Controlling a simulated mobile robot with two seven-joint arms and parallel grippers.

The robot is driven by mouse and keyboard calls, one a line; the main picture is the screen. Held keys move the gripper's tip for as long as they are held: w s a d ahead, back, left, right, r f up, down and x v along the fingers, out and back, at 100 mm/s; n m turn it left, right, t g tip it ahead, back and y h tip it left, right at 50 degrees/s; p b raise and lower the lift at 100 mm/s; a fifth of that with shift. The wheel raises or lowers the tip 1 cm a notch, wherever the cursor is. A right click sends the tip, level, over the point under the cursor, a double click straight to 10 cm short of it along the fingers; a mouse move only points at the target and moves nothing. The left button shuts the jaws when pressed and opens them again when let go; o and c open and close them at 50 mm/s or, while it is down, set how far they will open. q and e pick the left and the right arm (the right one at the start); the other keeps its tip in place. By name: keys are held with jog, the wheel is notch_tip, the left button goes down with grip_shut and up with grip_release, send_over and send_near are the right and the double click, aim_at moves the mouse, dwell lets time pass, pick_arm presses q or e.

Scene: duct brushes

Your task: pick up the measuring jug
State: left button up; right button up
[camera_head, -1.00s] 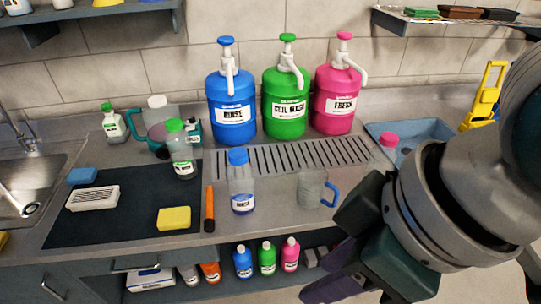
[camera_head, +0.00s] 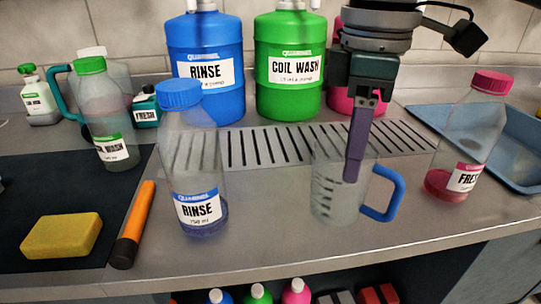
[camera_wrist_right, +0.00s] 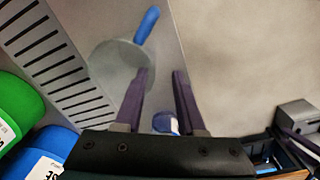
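The measuring jug (camera_head: 335,205) is clear, with dark graduation marks and a blue handle (camera_head: 385,192) on its right side. It stands upright on the grey counter in front of the drain slots. My right gripper (camera_head: 352,176) points down at the jug, its purple finger overlapping the jug's upper part. In the right wrist view the jug (camera_wrist_right: 112,65) lies left of the open fingers (camera_wrist_right: 161,72), and the left fingertip overlaps its edge. The fingers are apart with nothing held between them. I cannot tell whether a finger is inside the jug or touching it. My left gripper is out of view.
The blue-capped rinse bottle (camera_head: 188,165) stands left of the jug, and a pink-capped bottle (camera_head: 468,140) stands to its right. Large blue (camera_head: 206,75) and green (camera_head: 287,80) containers stand behind. An orange marker-like tool (camera_head: 133,225) and yellow sponge (camera_head: 62,236) lie left.

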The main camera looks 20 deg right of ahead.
notch_tip(320, 180, down, 4)
jog(key=b, duration=0.1)
send_over(334, 225)
notch_tip(334, 225, down, 5)
grip_shut()
dwell(0.4)
dwell(1.1)
